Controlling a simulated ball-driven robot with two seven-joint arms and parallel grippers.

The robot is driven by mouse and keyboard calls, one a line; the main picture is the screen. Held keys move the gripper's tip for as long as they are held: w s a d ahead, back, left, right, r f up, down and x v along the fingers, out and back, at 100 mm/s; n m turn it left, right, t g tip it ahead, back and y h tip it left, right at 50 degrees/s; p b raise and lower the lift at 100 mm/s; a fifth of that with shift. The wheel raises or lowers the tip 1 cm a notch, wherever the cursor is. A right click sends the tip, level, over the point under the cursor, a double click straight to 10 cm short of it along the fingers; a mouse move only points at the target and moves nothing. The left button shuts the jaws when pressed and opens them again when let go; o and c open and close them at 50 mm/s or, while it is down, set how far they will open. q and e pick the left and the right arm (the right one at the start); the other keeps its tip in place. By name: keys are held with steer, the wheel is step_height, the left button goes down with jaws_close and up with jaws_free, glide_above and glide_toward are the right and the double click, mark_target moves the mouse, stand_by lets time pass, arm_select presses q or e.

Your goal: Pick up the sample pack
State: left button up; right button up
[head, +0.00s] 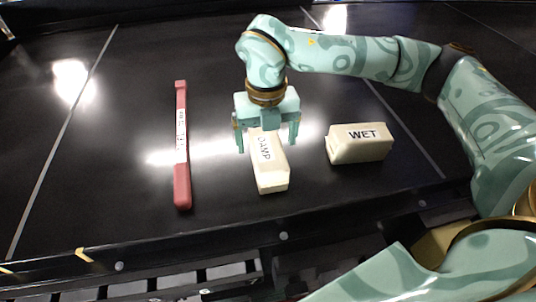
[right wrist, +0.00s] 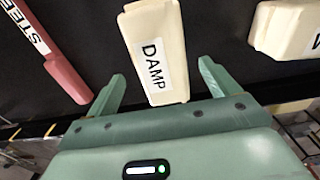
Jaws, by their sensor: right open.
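A cream pack labelled DAMP (head: 271,175) lies on the black conveyor, its long side running away from me. It also shows in the right wrist view (right wrist: 157,40). My right gripper (head: 267,143) is open above its far part, with one finger on each side in the head view. In the right wrist view the open fingers (right wrist: 163,85) stand either side of the pack's near end, with gaps visible. A second cream pack labelled WET (head: 358,150) lies to the right. My left gripper is not in view.
A long red bar (head: 182,150) with a white label lies to the left; in the right wrist view it reads STEE before the cut. The dark conveyor (head: 110,170) is clear between the things. A black rail (head: 190,246) runs along the near edge.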

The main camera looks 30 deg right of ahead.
mark_target(268, 147)
steer(key=shift+f, duration=0.3)
steer(key=f+p, duration=0.1)
steer(key=f, duration=0.4)
steer(key=shift+d, duration=0.2)
steer(key=shift+r, duration=0.1)
steer(key=c, duration=1.4)
